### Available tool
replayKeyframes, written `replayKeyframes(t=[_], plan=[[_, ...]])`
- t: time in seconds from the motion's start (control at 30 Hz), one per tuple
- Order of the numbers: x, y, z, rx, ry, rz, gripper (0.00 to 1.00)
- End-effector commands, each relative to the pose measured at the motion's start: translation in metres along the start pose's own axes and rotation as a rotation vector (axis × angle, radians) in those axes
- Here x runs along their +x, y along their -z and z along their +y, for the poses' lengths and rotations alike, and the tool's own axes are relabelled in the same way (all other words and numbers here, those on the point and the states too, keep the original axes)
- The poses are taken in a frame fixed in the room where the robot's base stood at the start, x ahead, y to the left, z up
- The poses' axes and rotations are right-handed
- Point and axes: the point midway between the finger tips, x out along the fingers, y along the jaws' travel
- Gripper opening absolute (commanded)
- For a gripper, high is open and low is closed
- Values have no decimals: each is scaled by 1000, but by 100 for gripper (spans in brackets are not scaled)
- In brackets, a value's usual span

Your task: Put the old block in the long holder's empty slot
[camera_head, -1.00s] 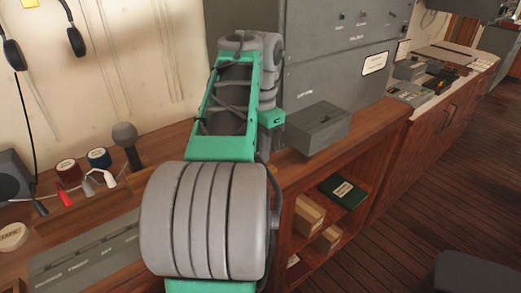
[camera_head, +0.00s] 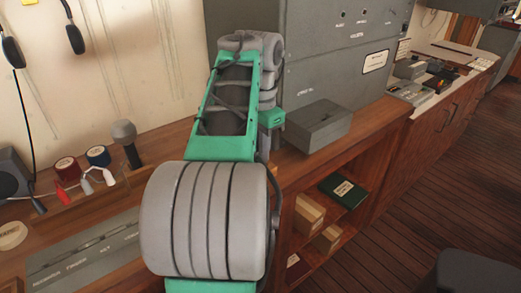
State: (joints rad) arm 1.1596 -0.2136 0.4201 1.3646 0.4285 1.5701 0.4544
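A long, low grey holder (camera_head: 92,255) with labelled positions lies on the wooden counter at the lower left. My arm hides its right end, and I cannot tell which slot is empty. A grey box (camera_head: 318,126) with a dark slot in its top stands on the counter right of my arm. I cannot make out the old block in this view. My green and grey arm fills the middle of the picture and hides the counter behind it. My gripper does not show.
Red tape (camera_head: 67,170), blue tape (camera_head: 98,157), a microphone (camera_head: 126,143) and cable plugs stand at the left. A white tape roll (camera_head: 12,235) lies at the left edge. A tall grey cabinet (camera_head: 338,65) rises behind the counter. Open shelves below hold boxes (camera_head: 309,213).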

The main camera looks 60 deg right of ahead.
Motion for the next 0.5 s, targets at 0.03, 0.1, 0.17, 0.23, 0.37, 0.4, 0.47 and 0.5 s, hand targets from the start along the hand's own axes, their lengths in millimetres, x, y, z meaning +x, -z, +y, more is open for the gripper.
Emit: replayKeyframes(t=[0.03, 0.1, 0.17, 0.23, 0.37, 0.4, 0.47, 0.5], plan=[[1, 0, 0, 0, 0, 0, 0], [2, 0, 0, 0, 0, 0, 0], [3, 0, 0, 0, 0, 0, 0], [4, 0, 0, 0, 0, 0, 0], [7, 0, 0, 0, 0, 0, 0], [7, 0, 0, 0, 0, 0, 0], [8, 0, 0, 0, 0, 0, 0], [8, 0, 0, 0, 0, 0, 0]])
